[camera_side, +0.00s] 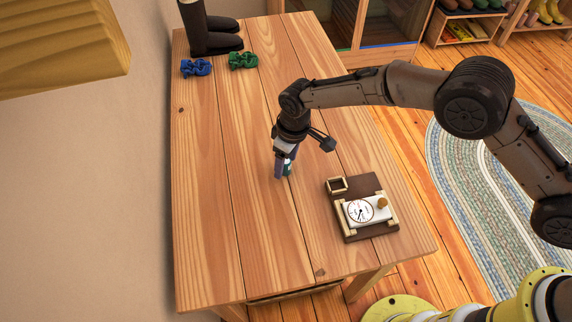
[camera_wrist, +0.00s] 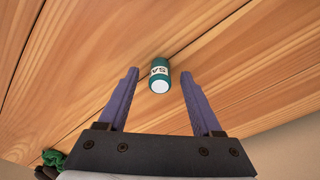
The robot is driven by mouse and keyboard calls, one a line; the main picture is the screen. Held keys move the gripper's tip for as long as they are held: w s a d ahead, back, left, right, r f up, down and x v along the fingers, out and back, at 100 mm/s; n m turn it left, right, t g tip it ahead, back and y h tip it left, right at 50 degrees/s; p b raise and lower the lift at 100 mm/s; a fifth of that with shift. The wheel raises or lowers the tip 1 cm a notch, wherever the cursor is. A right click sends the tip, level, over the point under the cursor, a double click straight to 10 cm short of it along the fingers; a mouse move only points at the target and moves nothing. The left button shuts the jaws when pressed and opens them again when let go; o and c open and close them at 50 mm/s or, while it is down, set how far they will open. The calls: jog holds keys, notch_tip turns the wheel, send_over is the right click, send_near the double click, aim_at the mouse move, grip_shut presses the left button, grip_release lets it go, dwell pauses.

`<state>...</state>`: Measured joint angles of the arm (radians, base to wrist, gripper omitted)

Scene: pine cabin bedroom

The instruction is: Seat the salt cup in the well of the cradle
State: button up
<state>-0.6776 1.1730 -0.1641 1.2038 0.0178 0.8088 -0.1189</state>
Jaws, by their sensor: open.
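The salt cup (camera_wrist: 160,78) is a small teal cylinder with a white label and a pale top. It stands on the table between the two purple fingers of my gripper (camera_wrist: 159,85), with a gap on both sides. In the side view my gripper (camera_side: 283,171) points down at the table, and the cup (camera_side: 288,169) is mostly hidden behind a finger. My gripper is open.
Blue (camera_side: 195,68) and green (camera_side: 242,60) bundles and dark boots (camera_side: 208,35) stand at the far end. The table (camera_side: 225,200) is clear left of my gripper.

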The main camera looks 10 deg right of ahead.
grip_shut()
dwell(0.3)
